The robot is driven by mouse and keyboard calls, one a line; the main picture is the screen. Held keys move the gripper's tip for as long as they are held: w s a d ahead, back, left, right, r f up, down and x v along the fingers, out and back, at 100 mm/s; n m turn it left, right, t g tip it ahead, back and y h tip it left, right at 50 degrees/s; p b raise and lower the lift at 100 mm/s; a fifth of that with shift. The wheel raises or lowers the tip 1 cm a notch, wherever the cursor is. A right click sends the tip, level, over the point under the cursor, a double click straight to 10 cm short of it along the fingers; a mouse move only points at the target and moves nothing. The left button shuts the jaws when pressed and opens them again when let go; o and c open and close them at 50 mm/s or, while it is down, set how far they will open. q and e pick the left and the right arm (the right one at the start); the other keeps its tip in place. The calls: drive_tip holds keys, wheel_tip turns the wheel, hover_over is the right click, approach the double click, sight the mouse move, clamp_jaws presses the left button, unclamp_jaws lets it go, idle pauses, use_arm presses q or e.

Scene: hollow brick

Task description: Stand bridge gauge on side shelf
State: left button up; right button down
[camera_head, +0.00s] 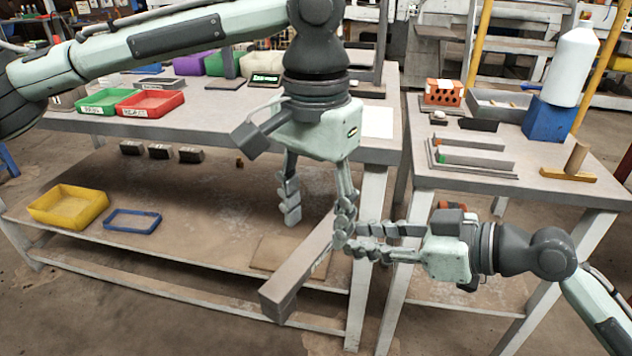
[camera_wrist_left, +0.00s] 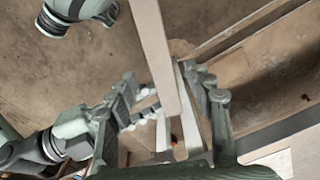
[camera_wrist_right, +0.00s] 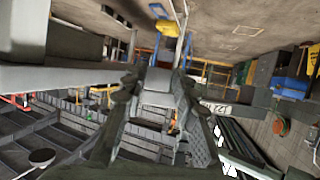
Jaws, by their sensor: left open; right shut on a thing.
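A long grey-brown bar with a thicker block at its near end, which I take to be the bridge gauge (camera_head: 297,272), hangs tilted in front of the bench's lower shelf. My right gripper (camera_head: 347,241) is shut on its upper end. My left gripper (camera_head: 317,208) is open, pointing down just above and left of the right fingertips; its far finger overlaps them in the head view, and contact cannot be told. In the left wrist view the bar (camera_wrist_left: 158,50) runs down between the left fingers (camera_wrist_left: 165,95). The side table (camera_head: 472,178), perhaps the side shelf, stands at the right.
On the side table are an orange hollow brick (camera_head: 443,93), a grey slotted holder (camera_head: 475,160), a white bottle (camera_head: 575,62) on a blue block (camera_head: 548,118), and a wooden piece (camera_head: 568,174). The bench's lower shelf holds a yellow bin (camera_head: 68,207) and a blue frame (camera_head: 132,220).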

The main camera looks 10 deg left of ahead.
sight(316, 243)
use_arm(q)
drive_tip(key=shift+f, duration=2.6)
drive_tip(key=shift+c, duration=0.5)
clamp_jaws()
use_arm(e)
drive_tip(key=c, duration=1.1)
unclamp_jaws()
